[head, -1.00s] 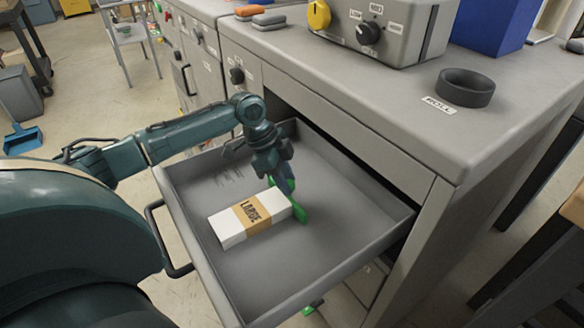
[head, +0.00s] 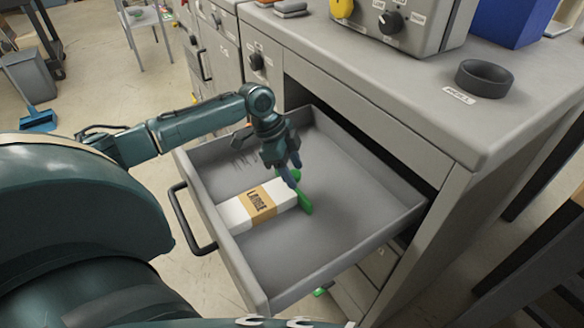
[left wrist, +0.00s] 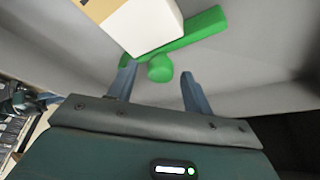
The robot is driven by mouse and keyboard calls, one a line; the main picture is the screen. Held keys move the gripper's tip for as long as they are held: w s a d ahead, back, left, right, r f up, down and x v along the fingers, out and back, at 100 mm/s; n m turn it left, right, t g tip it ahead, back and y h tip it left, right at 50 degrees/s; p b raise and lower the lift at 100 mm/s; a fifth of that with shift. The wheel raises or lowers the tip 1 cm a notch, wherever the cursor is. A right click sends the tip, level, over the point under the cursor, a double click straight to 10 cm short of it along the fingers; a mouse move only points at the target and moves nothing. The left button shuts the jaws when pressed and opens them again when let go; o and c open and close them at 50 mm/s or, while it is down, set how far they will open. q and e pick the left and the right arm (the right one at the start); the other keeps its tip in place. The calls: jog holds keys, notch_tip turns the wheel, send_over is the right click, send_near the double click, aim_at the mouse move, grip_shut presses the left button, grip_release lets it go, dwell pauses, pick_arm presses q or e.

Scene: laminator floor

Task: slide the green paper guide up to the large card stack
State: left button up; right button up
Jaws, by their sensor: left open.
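The large card stack (head: 285,197) is a white block with a tan band marked LARGE, lying flat in the open grey drawer (head: 330,250). The green paper guide (head: 305,203) stands at the stack's right end, and the two appear to touch. In the left wrist view the guide (left wrist: 203,25) runs along the end of the stack (left wrist: 147,25), with a round green knob towards me. My left gripper (head: 292,176) is over the guide, pointing down. Its open fingers (left wrist: 158,88) are either side of the knob, which I cannot see gripped. My right gripper is not visible.
The drawer walls enclose the work, and the cabinet top (head: 420,100) overhangs its back. A dark ring (head: 484,78) and a grey control box (head: 400,22) stand on top. The drawer floor right of the guide is clear. The drawer handle (head: 190,225) sticks out in front.

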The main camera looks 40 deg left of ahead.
pick_arm(q)
jog(key=shift+r, duration=0.1)
jog(key=shift+a+r, duration=0.15)
jog(key=shift+r, duration=0.1)
jog(key=v, duration=1.2)
jog(key=shift+s+r, duration=0.15)
jog(key=shift+s, duration=0.05)
jog(key=shift+a, duration=0.1)
